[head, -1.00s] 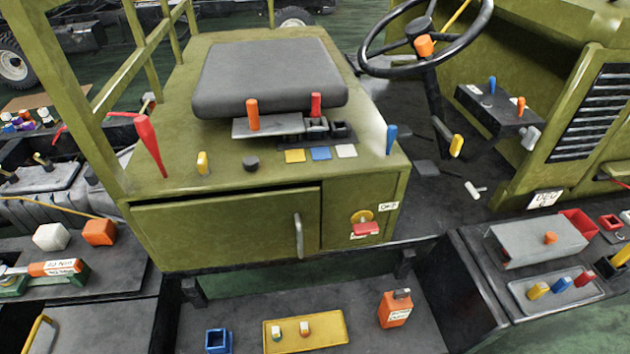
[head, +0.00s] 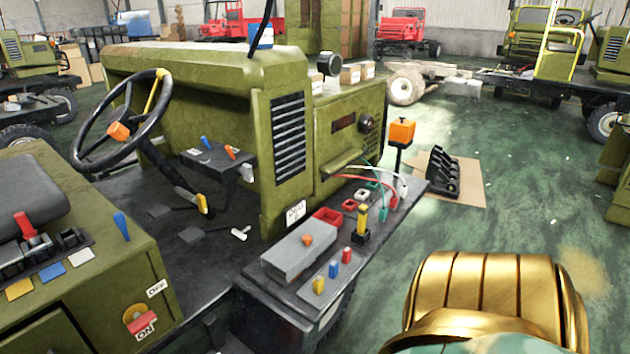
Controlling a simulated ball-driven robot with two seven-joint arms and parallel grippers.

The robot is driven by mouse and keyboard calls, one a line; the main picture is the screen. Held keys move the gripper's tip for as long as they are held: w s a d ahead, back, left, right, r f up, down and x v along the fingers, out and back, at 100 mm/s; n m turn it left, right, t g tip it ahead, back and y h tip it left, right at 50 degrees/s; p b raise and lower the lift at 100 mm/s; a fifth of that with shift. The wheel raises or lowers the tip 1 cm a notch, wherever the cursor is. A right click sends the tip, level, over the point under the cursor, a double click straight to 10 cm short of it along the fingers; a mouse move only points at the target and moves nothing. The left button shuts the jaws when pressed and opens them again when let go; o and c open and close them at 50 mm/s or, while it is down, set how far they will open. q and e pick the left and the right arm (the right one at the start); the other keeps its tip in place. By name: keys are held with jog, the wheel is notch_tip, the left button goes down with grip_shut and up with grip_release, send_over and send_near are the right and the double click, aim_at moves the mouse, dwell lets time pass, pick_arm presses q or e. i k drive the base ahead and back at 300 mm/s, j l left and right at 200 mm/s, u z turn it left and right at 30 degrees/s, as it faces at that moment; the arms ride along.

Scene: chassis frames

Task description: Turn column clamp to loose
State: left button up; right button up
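The steering column (head: 152,150) rises from the cab floor to a black steering wheel (head: 122,120) with an orange knob. A yellow lever (head: 188,197) sits low on the column and slants down to the right; it looks like the column clamp. No marking for loose or tight is readable on it. Neither gripper is in view, and nothing touches the lever or the wheel. A gold, ribbed part of my own body fills the lower right of the head view.
A dark panel with blue and orange levers (head: 220,160) stands right of the column. The seat box (head: 80,290), with a red ON/OFF switch (head: 140,322), is at lower left. A side shelf holds a grey box (head: 300,255), colored plugs and cables.

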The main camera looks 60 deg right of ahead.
aim_at(200, 200)
jog(key=k+l+z, duration=0.1)
jog(key=z, duration=1.6)
